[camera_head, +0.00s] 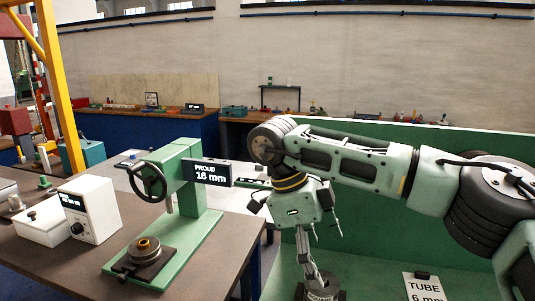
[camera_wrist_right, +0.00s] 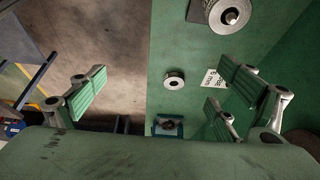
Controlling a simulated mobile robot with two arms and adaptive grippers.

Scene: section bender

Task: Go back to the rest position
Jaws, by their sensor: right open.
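My right arm reaches in from the right in the head view. Its gripper (camera_head: 300,230) points down over the green surface to the right of the bench. In the right wrist view its green-padded fingers (camera_wrist_right: 165,95) are spread wide, with nothing between them. A grey round part (camera_head: 322,292) stands below the gripper in the head view, partly cut off by the frame edge. I cannot tell the gap between it and the nearest finger. My left gripper is in neither view.
A green press (camera_head: 190,215) with a handwheel and a "PROUD 16 mm" display (camera_head: 207,173) stands on the brown bench (camera_head: 185,275), left of my gripper. A white box (camera_head: 90,208) sits further left. A "TUBE 6 mm" card (camera_head: 424,288) lies right. A green wall (camera_head: 440,150) rises behind my arm.

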